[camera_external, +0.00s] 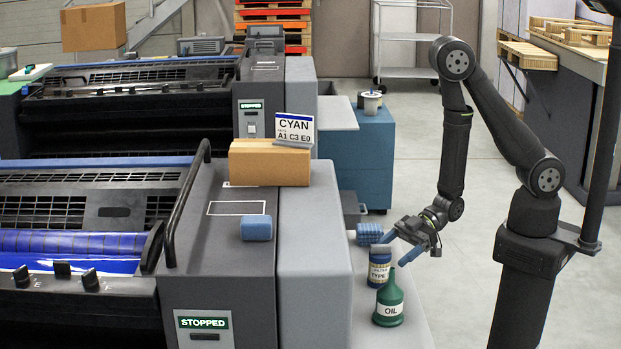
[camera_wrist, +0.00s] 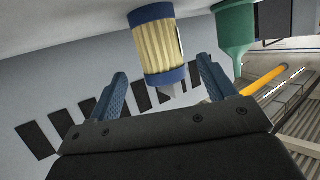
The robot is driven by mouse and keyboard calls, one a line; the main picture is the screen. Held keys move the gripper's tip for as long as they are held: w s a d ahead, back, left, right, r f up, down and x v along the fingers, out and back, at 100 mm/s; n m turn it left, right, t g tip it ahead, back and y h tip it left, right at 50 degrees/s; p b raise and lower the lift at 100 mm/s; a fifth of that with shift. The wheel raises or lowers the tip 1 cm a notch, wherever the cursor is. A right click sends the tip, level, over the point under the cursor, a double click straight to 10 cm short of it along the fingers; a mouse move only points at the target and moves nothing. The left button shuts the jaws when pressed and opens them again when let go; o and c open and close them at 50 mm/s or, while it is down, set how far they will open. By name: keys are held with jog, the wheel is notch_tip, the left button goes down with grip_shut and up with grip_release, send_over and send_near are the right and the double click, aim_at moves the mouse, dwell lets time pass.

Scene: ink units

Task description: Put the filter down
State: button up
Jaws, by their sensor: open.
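The filter (camera_external: 380,270), a small cylinder with blue ends and a label, stands upright on the light grey ledge beside the press. In the wrist view the filter (camera_wrist: 158,45) shows a cream pleated body with blue caps. My gripper (camera_external: 398,252) is just above and beside the filter, its blue fingers spread. In the wrist view my gripper (camera_wrist: 163,70) is open, with the filter ahead, between the lines of the fingers. Gaps show on both sides, and nothing is held.
A green oil bottle (camera_external: 388,305) stands close to the filter; it also shows in the wrist view (camera_wrist: 236,28). A blue ribbed item (camera_external: 369,233) lies on the ledge behind. A blue block (camera_external: 256,228) and a cardboard box (camera_external: 270,165) sit on the press. The floor to the right is open.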

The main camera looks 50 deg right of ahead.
aim_at(380, 260)
jog(key=x, duration=0.5)
jog(key=shift+a+r, duration=0.25)
jog(key=shift+r, duration=0.1)
jog(key=c, duration=1.2)
jog(key=shift+r, duration=0.2)
